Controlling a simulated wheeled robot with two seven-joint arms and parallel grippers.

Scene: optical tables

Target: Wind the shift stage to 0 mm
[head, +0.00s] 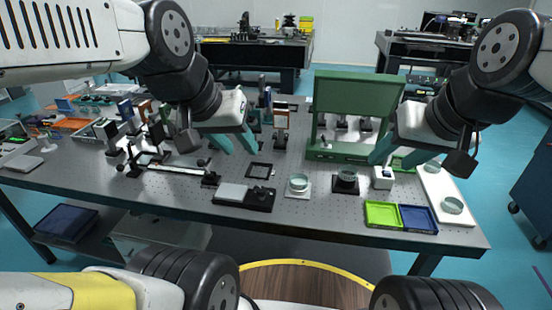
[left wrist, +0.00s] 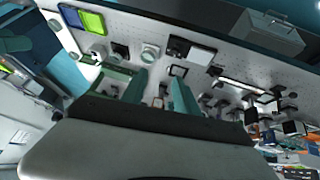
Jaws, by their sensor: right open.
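A low black stage with a pale plate on its left and a dark knob on its right (head: 245,196) lies near the table's front edge; I take it for the shift stage. Its scale is too small to read. It also shows in the left wrist view (left wrist: 190,50). My left gripper (head: 239,148) is open and empty, above and behind the stage, apart from it. Its two teal fingers stand apart in the left wrist view (left wrist: 159,78). My right gripper (head: 396,160) is open with nothing seen between its fingers, at the right by the green frame.
A black square frame (head: 259,170), a round-topped mount (head: 298,185) and a dark mount (head: 345,182) stand near the stage. Green (head: 382,214) and blue (head: 419,218) trays lie front right. A rail (head: 175,168) and several upright posts fill the left. A green frame (head: 357,88) stands behind.

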